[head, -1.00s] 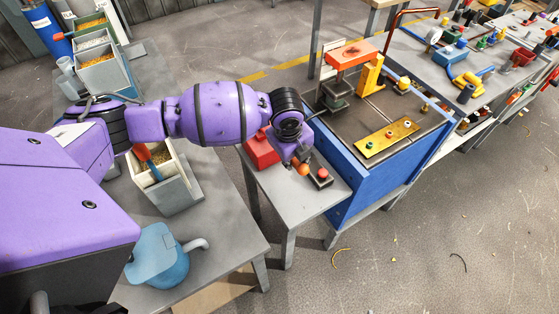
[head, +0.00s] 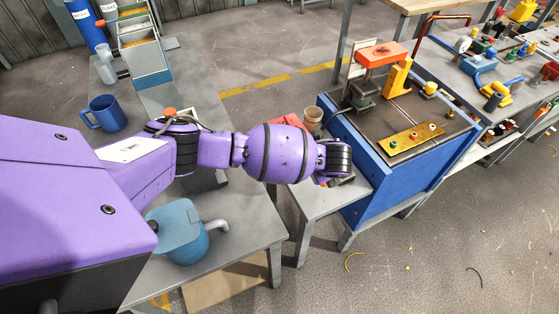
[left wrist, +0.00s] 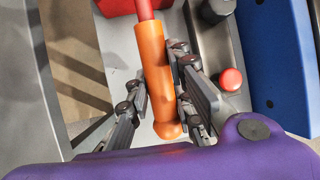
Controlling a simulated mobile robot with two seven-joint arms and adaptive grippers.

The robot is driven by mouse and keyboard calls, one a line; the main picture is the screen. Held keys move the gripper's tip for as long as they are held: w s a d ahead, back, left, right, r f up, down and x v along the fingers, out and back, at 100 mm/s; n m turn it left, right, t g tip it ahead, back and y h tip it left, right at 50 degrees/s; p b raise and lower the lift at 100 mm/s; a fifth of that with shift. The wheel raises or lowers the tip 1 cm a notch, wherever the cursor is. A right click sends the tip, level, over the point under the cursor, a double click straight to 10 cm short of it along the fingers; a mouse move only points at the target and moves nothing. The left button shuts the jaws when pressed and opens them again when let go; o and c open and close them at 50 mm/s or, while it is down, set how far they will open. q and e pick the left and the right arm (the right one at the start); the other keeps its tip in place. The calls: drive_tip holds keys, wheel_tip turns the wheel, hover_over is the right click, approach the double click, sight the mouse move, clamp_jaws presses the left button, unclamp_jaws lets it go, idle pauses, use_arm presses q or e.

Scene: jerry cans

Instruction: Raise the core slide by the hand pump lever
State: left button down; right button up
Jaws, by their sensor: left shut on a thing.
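In the left wrist view, the hand pump lever (left wrist: 154,72) is a red rod with an orange grip, rising toward a red pump body (left wrist: 130,6). My left gripper (left wrist: 160,98) has its fingers closed on either side of the orange grip. In the head view, my wrist hides the gripper and lever, and part of the red pump (head: 288,120) shows behind my arm. A machine with a blue body (head: 400,190) stands to the right, with an orange-topped block (head: 382,53) above its plate. I cannot tell which part is the core slide. My right gripper is not in view.
A red button (left wrist: 230,79) sits right of the grip in the wrist view. A teal can (head: 180,240) and a blue mug (head: 106,113) are on the left table. Open floor lies in front.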

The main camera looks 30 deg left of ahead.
use_arm(q)
drive_tip(key=shift+a, duration=0.1)
drive_tip(key=c, duration=1.8)
unclamp_jaws()
drive_tip(key=shift+o, duration=1.3)
drive_tip(key=shift+r, duration=0.2)
drive_tip(key=v, duration=1.1)
drive_tip(key=shift+s+d+r, duration=0.2)
drive_tip(key=shift+s+d, duration=0.05)
drive_tip(key=shift+d, duration=0.05)
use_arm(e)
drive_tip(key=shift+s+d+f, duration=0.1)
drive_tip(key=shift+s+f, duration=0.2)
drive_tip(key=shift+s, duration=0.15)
